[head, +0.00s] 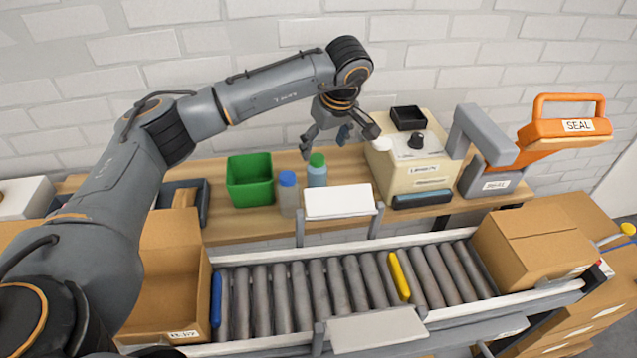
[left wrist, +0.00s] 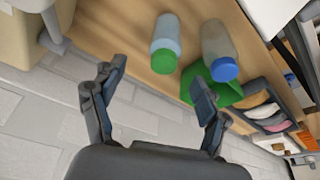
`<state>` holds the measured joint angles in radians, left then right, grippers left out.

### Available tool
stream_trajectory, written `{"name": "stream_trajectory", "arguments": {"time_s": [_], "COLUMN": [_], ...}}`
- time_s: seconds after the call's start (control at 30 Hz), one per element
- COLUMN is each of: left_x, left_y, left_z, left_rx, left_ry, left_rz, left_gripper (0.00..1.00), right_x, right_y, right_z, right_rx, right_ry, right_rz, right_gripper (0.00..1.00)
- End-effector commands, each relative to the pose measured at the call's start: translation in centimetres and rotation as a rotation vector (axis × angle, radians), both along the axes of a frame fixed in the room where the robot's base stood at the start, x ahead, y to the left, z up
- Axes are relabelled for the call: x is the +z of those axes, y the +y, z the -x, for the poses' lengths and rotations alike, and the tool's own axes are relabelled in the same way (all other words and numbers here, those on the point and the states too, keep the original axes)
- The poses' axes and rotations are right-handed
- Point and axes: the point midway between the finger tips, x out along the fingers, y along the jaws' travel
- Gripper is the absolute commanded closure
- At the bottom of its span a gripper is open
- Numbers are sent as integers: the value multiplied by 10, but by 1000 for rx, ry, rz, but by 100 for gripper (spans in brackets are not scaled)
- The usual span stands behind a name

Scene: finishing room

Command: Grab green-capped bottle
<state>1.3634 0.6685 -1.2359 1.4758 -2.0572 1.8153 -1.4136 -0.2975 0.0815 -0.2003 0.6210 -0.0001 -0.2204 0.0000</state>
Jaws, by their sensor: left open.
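The green-capped bottle (head: 317,171) has a pale blue body and stands on the wooden table, right of a blue-capped bottle (head: 288,193). In the left wrist view the green-capped bottle (left wrist: 165,45) lies ahead of the fingers, with the blue-capped bottle (left wrist: 217,50) right of it. My left gripper (head: 328,145) is open and empty, above and just behind the green-capped bottle in the head view. Its fingers (left wrist: 155,105) spread apart in the left wrist view, with nothing between them. My right gripper is not seen.
A green bin (head: 250,180) stands left of the bottles. A cream label machine (head: 415,165) and an orange-handled sealer (head: 560,130) stand to the right. A white panel (head: 338,201) and the roller conveyor (head: 330,290) lie in front, with cardboard boxes at both ends.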

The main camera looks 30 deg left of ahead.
Motion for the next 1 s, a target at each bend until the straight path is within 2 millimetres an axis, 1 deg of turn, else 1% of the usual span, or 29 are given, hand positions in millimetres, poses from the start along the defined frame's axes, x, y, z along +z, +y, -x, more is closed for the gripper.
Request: {"name": "stream_trajectory", "arguments": {"time_s": [0.03,0.13,0.2,0.37,0.43,0.6,0.7,0.77,0.97,1.0], "left_x": [-19,-38,-47,-54,-60,-85,-97,-100,-98,-98], "left_y": [3,8,11,14,16,25,29,30,30,30], "left_z": [-1,-4,-6,-7,-7,-7,-9,-10,-10,-10], "left_rx": [2,3,2,2,2,3,3,3,2,2], "left_ry": [2,1,0,-1,0,1,0,-1,-1,-1], "left_rz": [0,1,1,2,1,1,2,2,2,2], "left_gripper": [25,25,25,25,25,25,25,25,25,27], "right_x": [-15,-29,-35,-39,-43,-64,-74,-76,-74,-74], "right_y": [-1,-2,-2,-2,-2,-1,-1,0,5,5], "right_z": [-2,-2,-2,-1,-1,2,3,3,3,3], "right_rx": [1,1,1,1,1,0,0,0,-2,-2], "right_ry": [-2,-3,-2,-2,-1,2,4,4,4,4], "right_rz": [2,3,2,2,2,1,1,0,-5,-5], "right_gripper": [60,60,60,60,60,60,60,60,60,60]}}
